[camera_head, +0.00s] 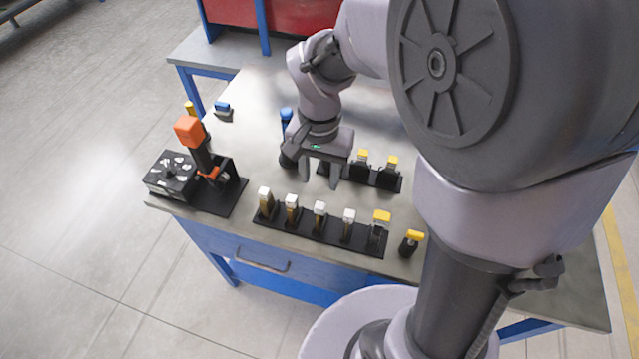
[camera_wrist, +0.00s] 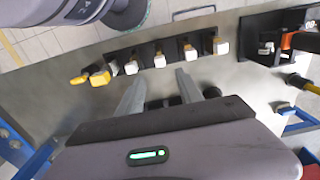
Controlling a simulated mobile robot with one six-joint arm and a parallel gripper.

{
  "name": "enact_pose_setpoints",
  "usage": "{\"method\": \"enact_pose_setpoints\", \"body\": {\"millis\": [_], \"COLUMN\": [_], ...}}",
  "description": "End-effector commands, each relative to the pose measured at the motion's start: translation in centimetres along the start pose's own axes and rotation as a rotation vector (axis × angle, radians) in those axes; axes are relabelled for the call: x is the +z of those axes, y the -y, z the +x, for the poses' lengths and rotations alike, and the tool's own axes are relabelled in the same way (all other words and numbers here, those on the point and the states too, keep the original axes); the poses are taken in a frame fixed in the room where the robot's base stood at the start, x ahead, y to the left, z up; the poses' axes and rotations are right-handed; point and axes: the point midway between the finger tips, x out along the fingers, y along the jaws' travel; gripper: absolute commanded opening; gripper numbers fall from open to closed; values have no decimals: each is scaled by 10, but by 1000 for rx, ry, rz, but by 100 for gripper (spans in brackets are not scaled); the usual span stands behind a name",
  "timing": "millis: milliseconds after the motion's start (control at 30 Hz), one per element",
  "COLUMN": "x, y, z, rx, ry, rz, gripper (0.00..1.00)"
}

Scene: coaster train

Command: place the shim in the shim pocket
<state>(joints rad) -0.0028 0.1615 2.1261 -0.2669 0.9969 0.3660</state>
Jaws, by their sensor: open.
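My gripper (camera_head: 321,184) is open and empty, pointing down between the front rack (camera_head: 283,230) and the back rack (camera_head: 385,184). Its two fingers (camera_wrist: 157,88) also show apart in the wrist view. The front rack holds several white-capped pieces (camera_head: 319,212) and one yellow-capped piece (camera_head: 381,222) at its right end. Yellow-capped pieces (camera_head: 391,165) stand in the back rack, whose left part is hidden by my gripper. I cannot tell which piece is the shim or which opening is the shim pocket.
A black fixture (camera_head: 172,174) with an orange-handled clamp (camera_head: 189,130) stands at the left. A separate yellow-capped piece (camera_head: 411,243) is right of the front rack. A small blue-topped item (camera_head: 222,106) lies at back left. The table's (camera_head: 255,120) left middle is clear.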

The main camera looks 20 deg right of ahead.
Motion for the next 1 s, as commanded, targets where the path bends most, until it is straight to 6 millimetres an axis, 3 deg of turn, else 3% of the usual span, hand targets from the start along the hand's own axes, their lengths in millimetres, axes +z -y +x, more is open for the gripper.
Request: {"method": "enact_pose_setpoints", "body": {"millis": [167, 300, 467, 600, 867, 933, 1000], "x": [7, 48, 102, 124, 126, 126, 126], "y": [-2, -16, -36, -44, -44, -44, -44], "z": [-29, -83, -117, -124, -124, -117, -97], "rx": [-31, -173, -332, -396, -403, -402, -402], "ry": [-24, -138, -290, -362, -369, -369, -368], "rz": [-13, -87, -189, -237, -243, -243, -243], "gripper": [43, 43, 43, 43, 43, 43, 43]}}
